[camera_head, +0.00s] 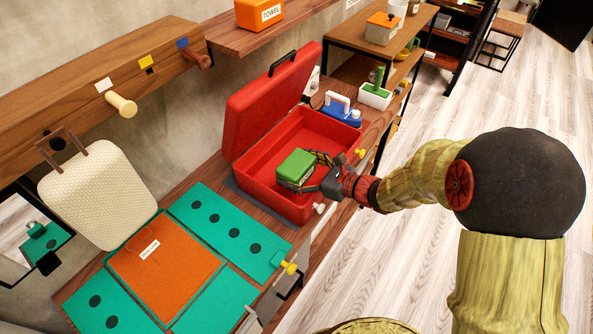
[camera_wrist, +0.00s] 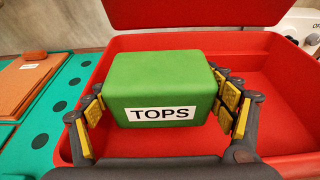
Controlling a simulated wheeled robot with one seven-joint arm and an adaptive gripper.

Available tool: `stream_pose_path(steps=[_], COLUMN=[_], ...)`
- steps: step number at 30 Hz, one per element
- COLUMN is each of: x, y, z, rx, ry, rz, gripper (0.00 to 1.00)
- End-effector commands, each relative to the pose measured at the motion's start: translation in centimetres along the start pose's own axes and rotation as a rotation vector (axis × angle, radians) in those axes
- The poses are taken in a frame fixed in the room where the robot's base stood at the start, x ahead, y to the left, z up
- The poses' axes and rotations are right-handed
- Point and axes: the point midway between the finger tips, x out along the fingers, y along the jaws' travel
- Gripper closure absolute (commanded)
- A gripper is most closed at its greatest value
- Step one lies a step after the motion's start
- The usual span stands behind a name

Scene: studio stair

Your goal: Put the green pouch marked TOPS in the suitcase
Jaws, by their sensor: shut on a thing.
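The green pouch (camera_head: 296,167) with the white TOPS label is held between the fingers of my gripper (camera_head: 314,172). In the wrist view the pouch (camera_wrist: 160,82) fills the middle, with yellow-padded fingers at its left and right sides, and the label faces the camera. The red suitcase (camera_head: 328,125) lies open on the wooden bench, its lid (camera_head: 262,105) raised at the back. The pouch and gripper are over the suitcase's interior, toward its front left. I cannot tell whether the pouch touches the floor of the suitcase (camera_wrist: 278,95).
A teal mat (camera_head: 215,222) with an orange folded piece (camera_head: 165,262) lies left of the suitcase. A cream bag (camera_head: 98,190) hangs from the wall. A blue-and-white iron (camera_head: 341,110) stands behind the suitcase's right end. The suitcase's right interior looks empty.

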Motion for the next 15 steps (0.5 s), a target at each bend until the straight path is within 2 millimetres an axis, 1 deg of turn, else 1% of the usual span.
stream_pose_path(steps=[4, 15], x=[0.0, 0.3], y=[0.0, 0.0], z=[0.2, -0.8], rx=[-0.001, 0.000], ry=[-0.002, -0.001], rz=[0.000, 0.000], gripper=[0.49, 0.49])
